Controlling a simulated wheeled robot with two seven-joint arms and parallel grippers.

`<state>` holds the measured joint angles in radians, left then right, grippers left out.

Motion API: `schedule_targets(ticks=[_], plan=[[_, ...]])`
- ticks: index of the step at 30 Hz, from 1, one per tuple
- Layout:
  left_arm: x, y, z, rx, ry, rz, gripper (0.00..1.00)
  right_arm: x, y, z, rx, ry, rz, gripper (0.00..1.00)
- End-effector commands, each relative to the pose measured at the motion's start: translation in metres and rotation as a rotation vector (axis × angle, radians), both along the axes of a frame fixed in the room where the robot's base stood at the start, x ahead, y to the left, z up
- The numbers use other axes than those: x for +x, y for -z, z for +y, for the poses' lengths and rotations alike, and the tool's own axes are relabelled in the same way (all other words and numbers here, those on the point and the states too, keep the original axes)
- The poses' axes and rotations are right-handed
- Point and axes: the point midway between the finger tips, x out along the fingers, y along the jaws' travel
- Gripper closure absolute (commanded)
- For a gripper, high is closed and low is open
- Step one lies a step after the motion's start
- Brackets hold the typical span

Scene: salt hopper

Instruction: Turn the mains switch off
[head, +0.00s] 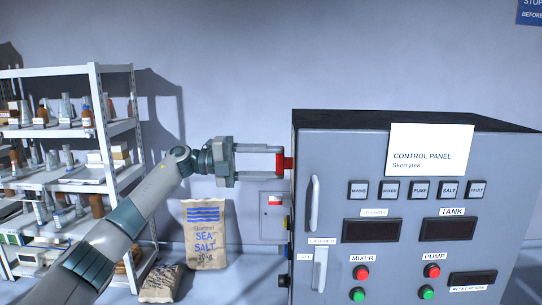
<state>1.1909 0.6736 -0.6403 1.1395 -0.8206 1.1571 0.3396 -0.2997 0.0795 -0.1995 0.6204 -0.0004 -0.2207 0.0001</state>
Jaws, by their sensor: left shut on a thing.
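The control panel (337,145) is a grey cabinet with a black top at the right of the head view. A red handle (288,163), which looks like the mains switch, sticks out from its left side near the top. My left gripper (279,162) reaches in level from the left, and its fingertips are shut on the red handle. The fingers hide part of the handle, and its exact turn is hard to tell. A MAINS indicator (357,189) sits at the left of the row on the panel front. My right gripper is not in view.
A small grey wall box (270,225) with a red and white part is below the gripper. A sea salt sack (206,234) stands against the wall, with another sack (160,283) lying near it. Loaded shelves (98,95) stand at left. A door handle (315,203) juts from the panel front.

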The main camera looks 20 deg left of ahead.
Motion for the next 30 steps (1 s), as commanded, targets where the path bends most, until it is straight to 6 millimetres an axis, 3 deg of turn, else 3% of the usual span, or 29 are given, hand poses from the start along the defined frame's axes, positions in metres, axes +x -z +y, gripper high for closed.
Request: schedule_targets(ticks=[9,24,25,26,27,30], plan=[[0.0006,-0.0025,0.0012,-0.043,-0.004,0.135,0.74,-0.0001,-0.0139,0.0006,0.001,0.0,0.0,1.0],[0.0008,-0.0012,0.0013,-0.049,-0.004,0.158,0.74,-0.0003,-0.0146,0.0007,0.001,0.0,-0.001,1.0],[0.0008,-0.0012,0.0013,-0.049,-0.004,0.158,0.47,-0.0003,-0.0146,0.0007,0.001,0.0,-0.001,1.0],[0.0008,-0.0012,0.0013,-0.049,-0.004,0.158,0.4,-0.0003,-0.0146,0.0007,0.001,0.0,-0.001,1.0],[0.0008,-0.0011,0.0012,-0.049,-0.004,0.158,0.33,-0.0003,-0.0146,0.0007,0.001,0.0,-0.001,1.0],[0.0005,-0.0006,0.0009,-0.048,-0.003,0.158,0.33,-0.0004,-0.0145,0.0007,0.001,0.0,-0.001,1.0]])
